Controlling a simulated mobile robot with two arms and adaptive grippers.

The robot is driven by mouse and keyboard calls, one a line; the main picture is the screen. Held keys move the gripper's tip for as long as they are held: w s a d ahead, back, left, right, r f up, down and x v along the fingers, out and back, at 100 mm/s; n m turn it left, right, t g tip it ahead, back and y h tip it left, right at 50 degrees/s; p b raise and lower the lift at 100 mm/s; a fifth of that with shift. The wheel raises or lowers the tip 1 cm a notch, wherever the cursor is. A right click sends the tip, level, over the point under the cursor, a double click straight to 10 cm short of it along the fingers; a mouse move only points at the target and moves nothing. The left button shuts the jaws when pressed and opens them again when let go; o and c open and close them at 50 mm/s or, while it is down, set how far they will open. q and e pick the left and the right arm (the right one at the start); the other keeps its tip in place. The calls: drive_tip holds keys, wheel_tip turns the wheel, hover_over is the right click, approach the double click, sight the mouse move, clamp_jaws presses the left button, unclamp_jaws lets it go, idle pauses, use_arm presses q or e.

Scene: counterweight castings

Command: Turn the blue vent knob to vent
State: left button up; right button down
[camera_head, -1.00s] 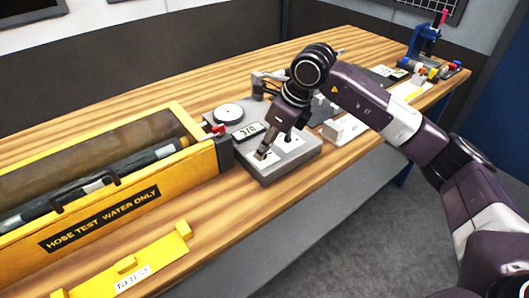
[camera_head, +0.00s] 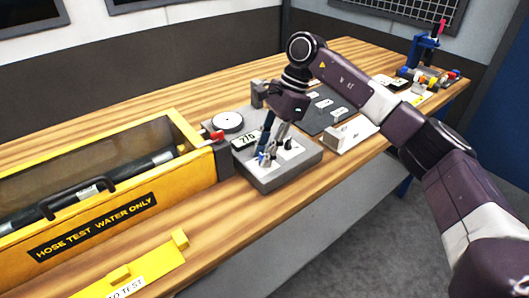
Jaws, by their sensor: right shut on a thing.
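The grey test unit (camera_head: 283,176) stands on the bench, with a small display (camera_head: 245,140), a round white gauge (camera_head: 228,121) and a red part at its left side. The blue vent knob (camera_head: 262,159) shows as a small patch of blue on its top, partly hidden by my fingers. My right gripper (camera_head: 269,156) points down from above and is shut on the blue knob. The knob's exact turn position is too small to read. My left gripper is not in view.
The yellow hose test box (camera_head: 198,134) stands close at the left, with a black hose inside. A yellow plate (camera_head: 150,265) lies in front of it. A dark mat with pale tags (camera_head: 318,121), a white block (camera_head: 350,135) and a blue stand (camera_head: 426,48) are to the right.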

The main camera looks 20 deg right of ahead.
drive_tip(key=shift+w+r+n+g, duration=0.2)
drive_tip(key=shift+n+g, duration=0.2)
drive_tip(key=shift+n, duration=0.7)
drive_tip(key=c, duration=1.6)
unclamp_jaws()
drive_tip(key=shift+s+f, duration=0.1)
drive_tip(key=v, duration=1.2)
